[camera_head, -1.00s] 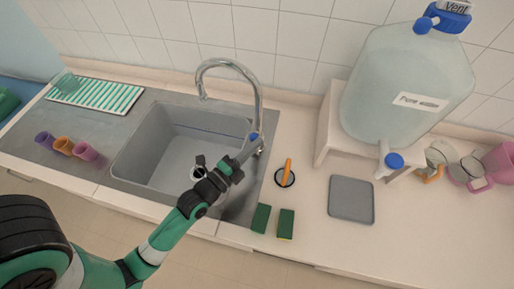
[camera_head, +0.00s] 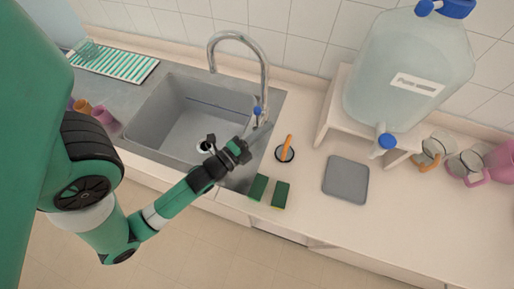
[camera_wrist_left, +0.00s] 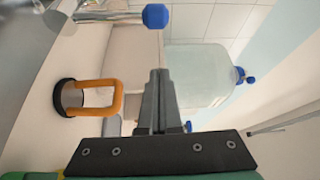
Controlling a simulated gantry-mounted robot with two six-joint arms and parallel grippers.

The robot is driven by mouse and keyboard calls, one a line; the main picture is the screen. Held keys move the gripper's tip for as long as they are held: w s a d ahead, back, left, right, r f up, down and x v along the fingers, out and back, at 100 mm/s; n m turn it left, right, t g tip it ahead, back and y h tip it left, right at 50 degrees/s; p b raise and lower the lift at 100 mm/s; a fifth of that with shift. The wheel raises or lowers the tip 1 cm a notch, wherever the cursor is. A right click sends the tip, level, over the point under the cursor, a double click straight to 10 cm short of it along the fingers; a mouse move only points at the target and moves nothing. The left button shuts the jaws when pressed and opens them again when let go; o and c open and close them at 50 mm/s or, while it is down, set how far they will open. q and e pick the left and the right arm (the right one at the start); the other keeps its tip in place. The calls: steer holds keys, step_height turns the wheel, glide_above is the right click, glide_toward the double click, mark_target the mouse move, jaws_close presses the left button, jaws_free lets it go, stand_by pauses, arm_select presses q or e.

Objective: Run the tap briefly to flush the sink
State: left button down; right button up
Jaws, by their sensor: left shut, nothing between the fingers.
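The chrome tap (camera_head: 265,75) arches over the grey sink (camera_head: 160,115) in the head view. Its blue-tipped handle (camera_head: 257,110) is low on the tap's right side. The blue tip also shows in the left wrist view (camera_wrist_left: 155,16). No running water is visible. My left gripper (camera_head: 251,124) is shut and empty, its fingertips close to the blue tip. In the wrist view a gap shows between the closed fingers (camera_wrist_left: 158,76) and the blue tip. My right gripper is not in view.
A large water container (camera_head: 405,75) sits on a white stand (camera_head: 332,110). A grey mat (camera_head: 346,180) and mugs (camera_head: 466,165) are farther right.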

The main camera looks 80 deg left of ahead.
arm_select(q)
steer(key=b+v, duration=0.4)
steer(key=v, duration=0.3)
steer(key=shift+s, duration=0.25)
steer(key=shift+r, duration=0.15)
